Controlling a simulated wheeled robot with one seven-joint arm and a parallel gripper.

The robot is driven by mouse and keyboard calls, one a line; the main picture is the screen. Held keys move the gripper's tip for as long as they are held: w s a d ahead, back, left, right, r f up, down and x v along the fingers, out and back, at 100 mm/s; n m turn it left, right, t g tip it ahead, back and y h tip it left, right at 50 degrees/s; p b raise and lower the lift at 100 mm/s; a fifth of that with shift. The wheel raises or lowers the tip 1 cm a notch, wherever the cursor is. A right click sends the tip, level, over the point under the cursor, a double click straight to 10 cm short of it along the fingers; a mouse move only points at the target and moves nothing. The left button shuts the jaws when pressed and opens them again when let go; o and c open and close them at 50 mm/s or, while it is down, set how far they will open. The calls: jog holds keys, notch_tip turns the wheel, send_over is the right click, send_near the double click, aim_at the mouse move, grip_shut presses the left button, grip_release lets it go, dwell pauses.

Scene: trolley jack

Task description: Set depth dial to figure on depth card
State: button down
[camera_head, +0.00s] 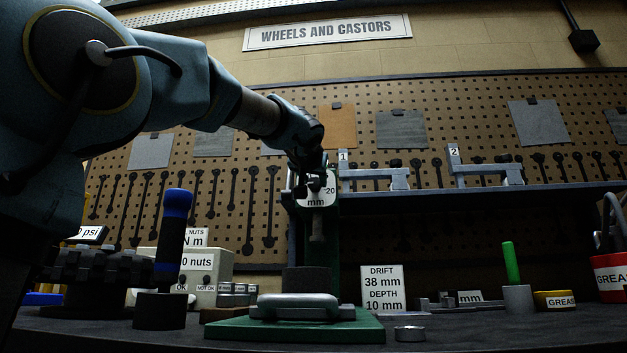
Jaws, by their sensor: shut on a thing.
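The depth card (381,303) stands on the bench right of the press and reads "DRIFT 38 mm, DEPTH 10 mm". The depth dial (317,202) is a pale plate on the upper part of the green press (325,262). Its figure "20" shows at the right and "mm" at the bottom; the rest of its face is hidden by my gripper. My gripper (314,182) reaches in from the upper left and is shut at the middle of the dial, on its dark knob. The knob's pointing direction cannot be made out.
A blue-handled tool (173,235) stands upright at the left, near a nuts box (207,272). A shelf (480,190) with numbered clamp-like tools lies right of the press.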

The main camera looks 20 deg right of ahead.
jog(key=m, duration=0.5)
jog(key=shift+m+p, duration=0.3)
jog(key=m+p, duration=0.1)
jog(key=m, duration=0.4)
jog(key=shift+s+d+f+m, duration=0.1)
jog(key=shift+m, duration=0.2)
jog(key=shift+c, duration=2)
grip_release()
jog(key=v, duration=1)
jog(key=shift+s, duration=0.35)
